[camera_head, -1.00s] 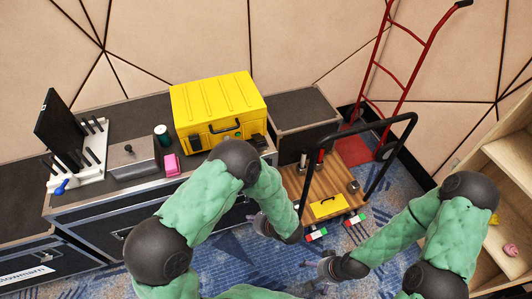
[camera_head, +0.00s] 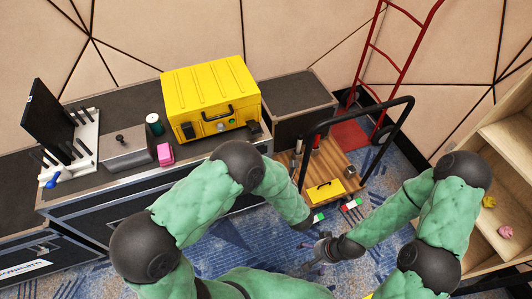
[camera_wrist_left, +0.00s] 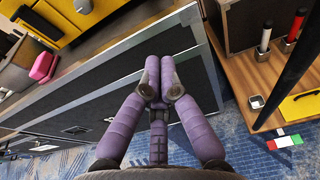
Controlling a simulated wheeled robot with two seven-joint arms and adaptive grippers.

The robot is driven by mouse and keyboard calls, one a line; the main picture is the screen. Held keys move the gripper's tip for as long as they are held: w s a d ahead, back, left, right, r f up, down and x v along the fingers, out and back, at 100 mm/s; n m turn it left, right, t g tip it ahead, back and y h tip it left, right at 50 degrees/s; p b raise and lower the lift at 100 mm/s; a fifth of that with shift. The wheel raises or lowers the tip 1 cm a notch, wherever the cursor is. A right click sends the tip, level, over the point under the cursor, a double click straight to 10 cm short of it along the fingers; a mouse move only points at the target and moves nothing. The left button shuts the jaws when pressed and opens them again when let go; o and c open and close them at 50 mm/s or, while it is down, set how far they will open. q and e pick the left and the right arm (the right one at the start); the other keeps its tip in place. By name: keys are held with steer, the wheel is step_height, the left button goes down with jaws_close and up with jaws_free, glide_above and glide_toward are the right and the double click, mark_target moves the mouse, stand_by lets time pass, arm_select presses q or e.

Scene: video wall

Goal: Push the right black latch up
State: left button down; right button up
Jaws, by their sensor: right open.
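The yellow case (camera_head: 211,92) stands closed on the dark chest. Its right black latch (camera_head: 254,128) is at the front right corner, and its left latch (camera_head: 187,131) is at the front left. The right latch is too small to tell its position; the case's lower front shows at the top left of the left wrist view (camera_wrist_left: 62,22). My left gripper (camera_wrist_left: 161,62) has its purple fingers together, empty, in front of the chest's side and apart from the case. The left arm hides it in the head view. My right gripper (camera_head: 318,250) is open and empty above the blue carpet.
A wooden trolley (camera_head: 335,162) with a black handle stands to the right. A red hand truck (camera_head: 404,55) leans behind it. A shelf (camera_head: 505,165) is at the right.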

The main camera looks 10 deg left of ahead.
mark_target(253, 127)
arm_select(q)
steer(key=w+a+b, duration=0.1)
steer(key=w+a, duration=0.1)
steer(key=w, duration=0.1)
steer(key=w+a+r+b, duration=0.1)
steer(key=w+a+b, duration=0.1)
steer(key=w, duration=0.1)
steer(key=w+a+b, duration=0.1)
steer(key=w+a, duration=0.1)
steer(key=w, duration=0.1)
steer(key=shift+a+r, duration=0.1)
steer(key=shift+r, duration=0.05)
stand_by(0.4)
